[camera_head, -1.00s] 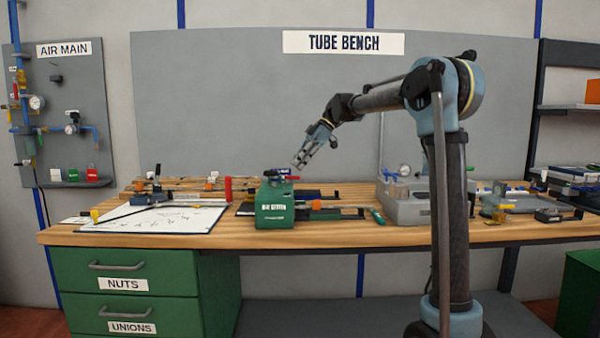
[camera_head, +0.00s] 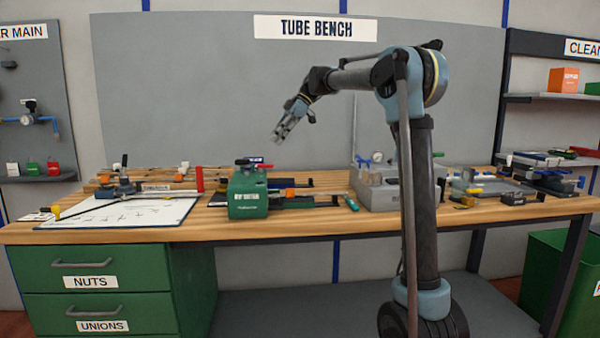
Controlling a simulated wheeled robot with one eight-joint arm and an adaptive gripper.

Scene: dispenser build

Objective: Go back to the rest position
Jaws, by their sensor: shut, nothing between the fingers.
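My gripper (camera_head: 279,135) is in the head view, left of centre, at the end of my bent arm. It points down and to the left, in the air above the workbench, and is shut and empty. It touches nothing. A green machine (camera_head: 248,192) stands on the bench below it and a little to its left. The wooden bench top (camera_head: 300,226) runs across the view. My upright arm link hides part of the bench at right.
A white sheet (camera_head: 125,212) with tools lies at left on the bench. A grey box-like unit (camera_head: 385,190) stands right of the green machine. Drawers (camera_head: 110,280) are under the left end. A shelf (camera_head: 550,97) with an orange box is at right. Air above the bench is free.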

